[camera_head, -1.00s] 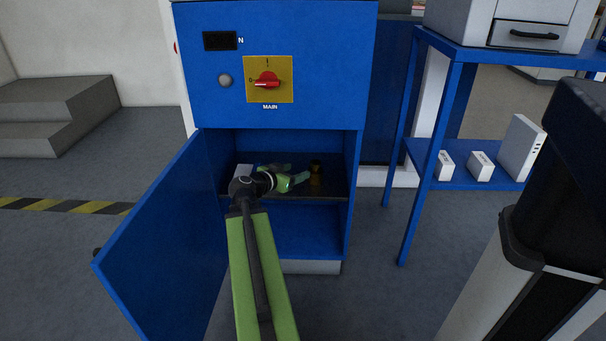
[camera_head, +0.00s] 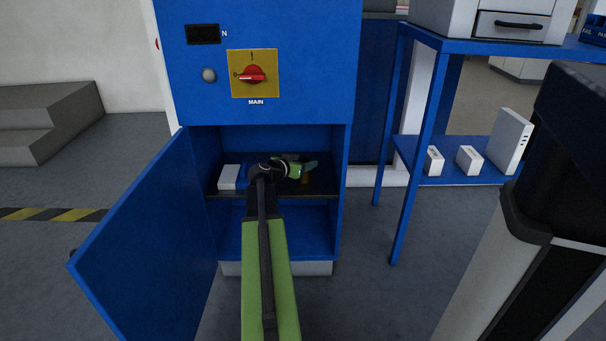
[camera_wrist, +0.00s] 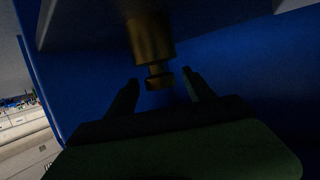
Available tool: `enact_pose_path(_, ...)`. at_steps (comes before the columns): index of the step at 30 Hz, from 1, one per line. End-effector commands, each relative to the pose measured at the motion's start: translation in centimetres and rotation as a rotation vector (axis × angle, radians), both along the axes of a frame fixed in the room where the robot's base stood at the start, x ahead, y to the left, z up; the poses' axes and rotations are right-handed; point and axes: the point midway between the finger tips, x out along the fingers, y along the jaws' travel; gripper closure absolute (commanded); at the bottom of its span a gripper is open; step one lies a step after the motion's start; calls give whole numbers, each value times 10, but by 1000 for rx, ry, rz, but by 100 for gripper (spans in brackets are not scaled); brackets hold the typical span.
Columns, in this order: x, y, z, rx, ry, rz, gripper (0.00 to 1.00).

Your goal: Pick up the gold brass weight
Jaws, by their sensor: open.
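The gold brass weight (camera_wrist: 151,40) shows in the wrist view at the top middle, with a broad body and a narrower neck and knob. It appears dark in the shade. The knob lies between the tips of my open gripper (camera_wrist: 160,84), with a gap on either side. In the head view my gripper (camera_head: 308,168) is inside the blue cabinet, over the dark shelf. Only a small part of the weight (camera_head: 306,180) shows there, mostly hidden behind my gripper.
A white box (camera_head: 229,177) stands on the shelf left of my gripper. The blue cabinet (camera_head: 350,150) has its door (camera_head: 150,230) swung open to the left. The cabinet's right wall is close to my gripper. A blue table (camera_head: 428,110) stands to the right.

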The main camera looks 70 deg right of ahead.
Motion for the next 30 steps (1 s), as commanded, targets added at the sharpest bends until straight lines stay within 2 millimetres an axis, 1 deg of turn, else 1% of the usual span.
enact_pose_path(1, -1, -12, -4, 0, 0, -2, 38)
enact_pose_path(3, -3, -24, -8, 0, 0, -3, 38)
enact_pose_path(6, -6, -36, -12, 0, -2, -2, 38)
enact_pose_path(12, -7, -36, -10, 0, -1, 0, 38)
enact_pose_path(14, -7, -36, -10, 0, -1, 0, 45)
enact_pose_path(26, -6, -35, -10, 0, 0, 1, 97)
enact_pose_path(27, -6, -35, -10, 0, 0, 1, 100)
enact_pose_path(30, -5, -35, -10, 0, -1, 2, 100)
